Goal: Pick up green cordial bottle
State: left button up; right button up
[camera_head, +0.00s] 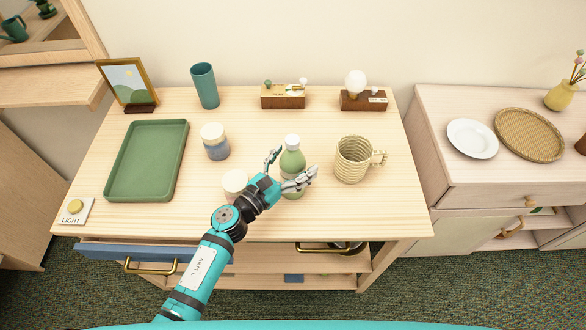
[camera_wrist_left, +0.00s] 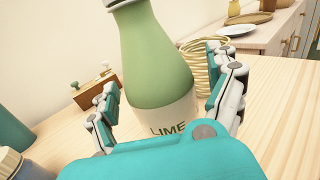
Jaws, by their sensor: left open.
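The green cordial bottle (camera_head: 292,161) stands upright on the wooden table, with a pale cap and green body. In the left wrist view the bottle (camera_wrist_left: 158,62) fills the middle, its cream label reading LIME. My left gripper (camera_head: 286,171) is open, with one finger on each side of the bottle. In the left wrist view the gripper's fingers (camera_wrist_left: 166,95) flank the bottle, and I see gaps beside it; whether a finger touches it I cannot tell. In the head view the gripper hides part of the bottle's lower body. My right gripper is not in view.
A white-topped jar (camera_head: 235,182) stands close left of the gripper, partly hidden by it. A blue-banded jar (camera_head: 215,141) is behind it. A woven mug (camera_head: 352,160) stands right of the bottle. A green tray (camera_head: 147,160) lies left. The table's front right is clear.

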pick_arm(q)
jog(key=shift+a, duration=0.1)
jog(key=shift+c, duration=0.9)
jog(key=c, duration=1.6)
jog(key=shift+r, duration=0.15)
jog(key=shift+r, duration=0.1)
